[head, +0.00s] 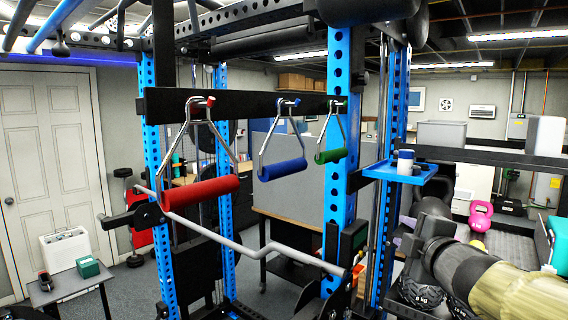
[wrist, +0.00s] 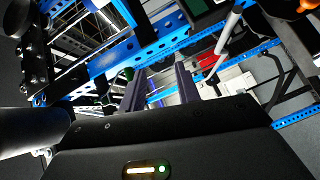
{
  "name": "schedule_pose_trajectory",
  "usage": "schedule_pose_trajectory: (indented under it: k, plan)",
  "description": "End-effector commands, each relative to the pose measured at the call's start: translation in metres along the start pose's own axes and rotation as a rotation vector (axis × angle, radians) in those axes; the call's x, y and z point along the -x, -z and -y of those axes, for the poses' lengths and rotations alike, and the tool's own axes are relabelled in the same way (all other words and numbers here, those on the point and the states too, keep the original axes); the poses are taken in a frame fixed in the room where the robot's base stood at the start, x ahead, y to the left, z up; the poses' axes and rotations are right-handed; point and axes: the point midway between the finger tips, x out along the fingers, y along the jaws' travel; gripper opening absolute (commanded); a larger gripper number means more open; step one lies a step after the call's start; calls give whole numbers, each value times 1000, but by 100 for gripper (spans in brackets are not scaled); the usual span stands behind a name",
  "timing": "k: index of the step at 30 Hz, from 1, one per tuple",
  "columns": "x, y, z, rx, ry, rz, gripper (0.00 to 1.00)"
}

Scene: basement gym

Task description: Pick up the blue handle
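The blue handle (head: 282,169) hangs by a silver metal frame from a peg on a black crossbar (head: 240,105) of the rack. A red handle (head: 200,192) hangs to its left and a green handle (head: 331,155) to its right, from the same crossbar. In the head view my arm reaches in from the lower right, and my gripper end is right of and lower than the blue handle, well apart from it. In the wrist view my gripper (wrist: 161,85) has two dark fingers apart with nothing between them.
Blue rack uprights (head: 338,150) stand near the handles. A bent grey bar (head: 250,247) crosses below them. A blue shelf (head: 400,174) with a cup (head: 405,161) sticks out on the right, above my arm.

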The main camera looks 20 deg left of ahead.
Motion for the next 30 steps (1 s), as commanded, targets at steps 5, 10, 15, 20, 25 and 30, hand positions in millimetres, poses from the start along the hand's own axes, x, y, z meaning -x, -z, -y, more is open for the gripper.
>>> schedule_pose_trajectory:
  k: [5, 10, 15, 20, 25, 30]
  plan:
    - [18, 92, -89, 539, -216, -321, 32]
    - [58, 161, -126, 1012, -374, -560, 32]
    - [82, 187, -131, 1256, -437, -678, 32]
    - [85, 189, -130, 1289, -443, -693, 32]
    - [84, 189, -130, 1285, -441, -692, 32]
    - [76, 197, -131, 1282, -440, -695, 32]
